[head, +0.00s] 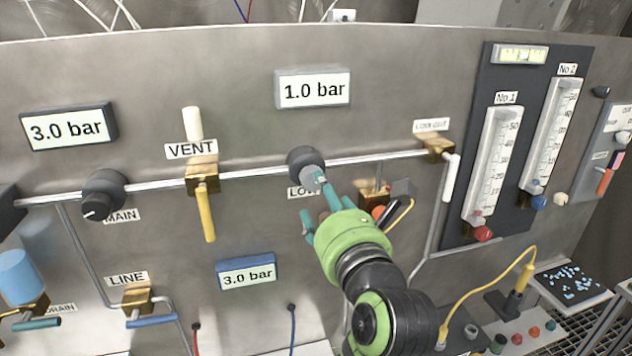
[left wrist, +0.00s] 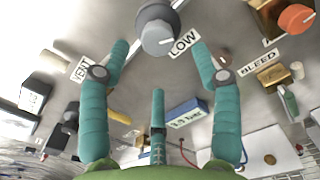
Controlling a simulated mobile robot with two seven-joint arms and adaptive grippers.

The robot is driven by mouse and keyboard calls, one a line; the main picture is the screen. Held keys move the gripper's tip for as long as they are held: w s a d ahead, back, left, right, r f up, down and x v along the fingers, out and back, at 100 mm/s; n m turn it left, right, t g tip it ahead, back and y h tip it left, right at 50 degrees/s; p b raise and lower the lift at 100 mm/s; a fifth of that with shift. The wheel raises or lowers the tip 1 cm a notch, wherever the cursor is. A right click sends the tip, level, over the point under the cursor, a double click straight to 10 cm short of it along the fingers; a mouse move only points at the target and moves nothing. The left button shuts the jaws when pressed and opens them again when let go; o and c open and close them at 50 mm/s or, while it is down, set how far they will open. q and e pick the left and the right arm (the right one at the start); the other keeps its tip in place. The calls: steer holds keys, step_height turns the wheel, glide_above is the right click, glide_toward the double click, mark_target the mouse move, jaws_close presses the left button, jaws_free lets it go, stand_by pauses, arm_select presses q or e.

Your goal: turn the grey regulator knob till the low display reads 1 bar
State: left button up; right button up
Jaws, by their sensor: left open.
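The grey regulator knob (head: 305,163), with the LOW label (head: 299,192) partly hidden under it, sits on the steel panel's pipe. The low display (head: 313,90) above it reads 1.0 bar. My left gripper (head: 316,196) is open just below and right of the knob, its teal fingers pointing at the panel. In the left wrist view the knob (left wrist: 158,33) shows just beyond the spread fingertips (left wrist: 161,48), roughly centred between them. No finger is closed on it; I cannot tell whether any fingertip touches it. My right gripper is not in view.
The main knob (head: 103,194) and a display reading 3.0 bar (head: 68,128) are at left. The VENT valve's yellow handle (head: 206,212) is left of the gripper. A blue-framed display (head: 247,272) reads 3.0 bar. An orange knob (head: 379,212) is close right of the hand.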

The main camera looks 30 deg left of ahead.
mark_target(314, 183)
arm_select(q)
steer(key=p+x, duration=0.2)
steer(key=x, duration=0.3)
steer(key=shift+a+r, duration=0.15)
steer(key=shift+a, duration=0.05)
steer(key=shift+w+a+p, duration=0.2)
steer(key=shift+p, duration=0.1)
steer(key=shift+f, duration=0.2)
steer(key=c, duration=1.1)
